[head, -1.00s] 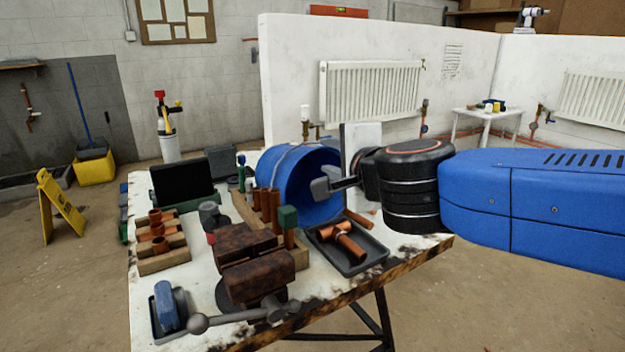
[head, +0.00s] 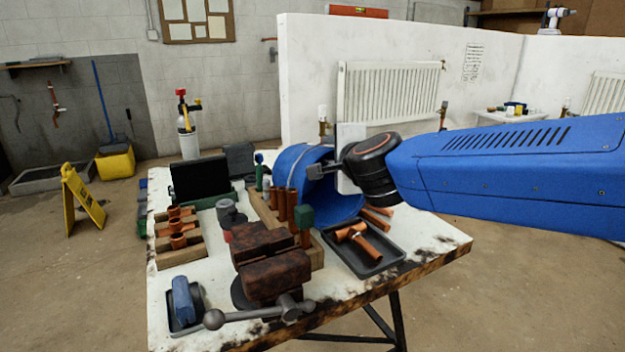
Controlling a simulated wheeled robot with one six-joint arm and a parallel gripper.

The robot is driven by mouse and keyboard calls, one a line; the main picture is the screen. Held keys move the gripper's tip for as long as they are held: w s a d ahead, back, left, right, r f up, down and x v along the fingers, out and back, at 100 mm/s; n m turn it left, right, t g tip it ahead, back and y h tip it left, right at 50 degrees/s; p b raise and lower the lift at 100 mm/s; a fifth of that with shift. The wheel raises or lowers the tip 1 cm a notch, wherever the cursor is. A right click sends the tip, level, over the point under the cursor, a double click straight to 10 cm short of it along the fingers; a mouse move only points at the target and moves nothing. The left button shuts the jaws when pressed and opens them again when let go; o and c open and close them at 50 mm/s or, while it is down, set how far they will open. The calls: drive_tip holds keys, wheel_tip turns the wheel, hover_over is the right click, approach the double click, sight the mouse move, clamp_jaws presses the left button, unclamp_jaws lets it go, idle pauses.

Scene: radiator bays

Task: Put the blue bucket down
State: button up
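The blue bucket (head: 340,204) is at the back right of the workbench, tilted, with a pale band or wire across its left side. My gripper (head: 316,174) reaches in from the right and appears shut on the bucket at its rim; the fingers overlap the blue wall, and the exact contact is hard to see. Copper pipes and a tray in front hide the bucket's lower edge, so I cannot tell whether it touches the bench.
The workbench (head: 215,262) is crowded: a rusty vise (head: 272,265), copper pipes in a wooden rack (head: 262,212), a black tray with copper fittings (head: 370,262), a dark case (head: 198,180). A white wall with a radiator (head: 392,92) stands behind. Open floor lies left, by a yellow sign (head: 82,198).

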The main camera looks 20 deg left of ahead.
sight(322, 147)
drive_tip(key=shift+x, duration=2.8)
drive_tip(key=shift+a+r, duration=0.1)
drive_tip(key=shift+r, duration=0.05)
drive_tip(key=shift+c, duration=0.3)
drive_tip(key=shift+s, duration=0.1)
clamp_jaws()
